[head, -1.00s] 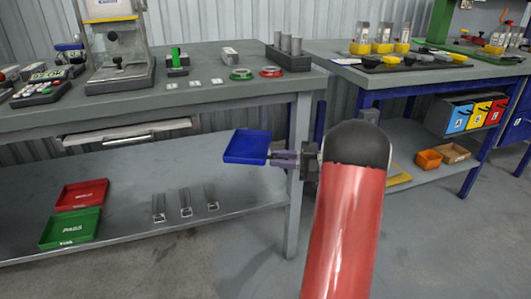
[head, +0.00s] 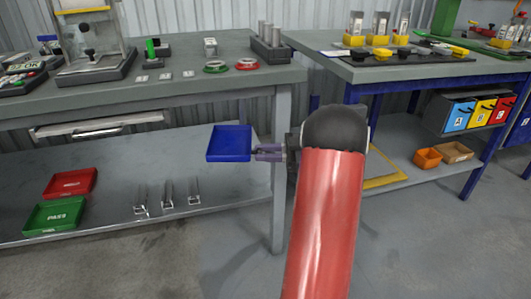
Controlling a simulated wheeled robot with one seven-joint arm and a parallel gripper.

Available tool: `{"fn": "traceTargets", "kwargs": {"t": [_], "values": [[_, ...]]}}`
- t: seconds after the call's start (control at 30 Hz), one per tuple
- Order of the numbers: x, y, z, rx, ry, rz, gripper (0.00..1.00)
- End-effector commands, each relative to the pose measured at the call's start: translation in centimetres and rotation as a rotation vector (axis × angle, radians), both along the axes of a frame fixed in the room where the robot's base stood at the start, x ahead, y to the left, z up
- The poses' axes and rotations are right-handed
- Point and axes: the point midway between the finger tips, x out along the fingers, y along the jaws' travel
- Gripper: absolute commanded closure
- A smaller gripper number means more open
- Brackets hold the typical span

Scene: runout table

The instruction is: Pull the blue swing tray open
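The blue swing tray (head: 229,143) is a shallow, square, open-topped tray. It shows below the edge of the left bench, left of the bench's front right leg, and looks empty. My gripper (head: 268,152) reaches in from the right at the tray's right edge, in front of that leg. Its fingertips meet or overlap the edge in the picture. I cannot tell whether the fingers are closed on a part of the tray. The tray's pivot and any handle are not clearly visible.
The left bench (head: 190,92) carries several fixtures. Its lower shelf (head: 110,185) holds a red tray (head: 70,183), a green tray (head: 56,214) and small metal pieces. The bench leg (head: 280,185) stands close by the gripper. Floor in front is clear.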

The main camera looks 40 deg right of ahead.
Motion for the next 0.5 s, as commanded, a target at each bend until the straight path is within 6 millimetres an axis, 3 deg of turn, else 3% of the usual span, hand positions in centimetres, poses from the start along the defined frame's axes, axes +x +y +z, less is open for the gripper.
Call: {"fn": "traceTargets", "kwargs": {"t": [0.03, 0.17, 0.5], "values": [[0.01, 0.04, 0.0, 0.0, 0.0, 0.001, 0.74], [0.02, 0.03, 0.01, -0.001, -0.001, 0.001, 0.57], [-0.21, -0.37, -0.03, -0.001, 0.0, -0.001, 0.57]]}}
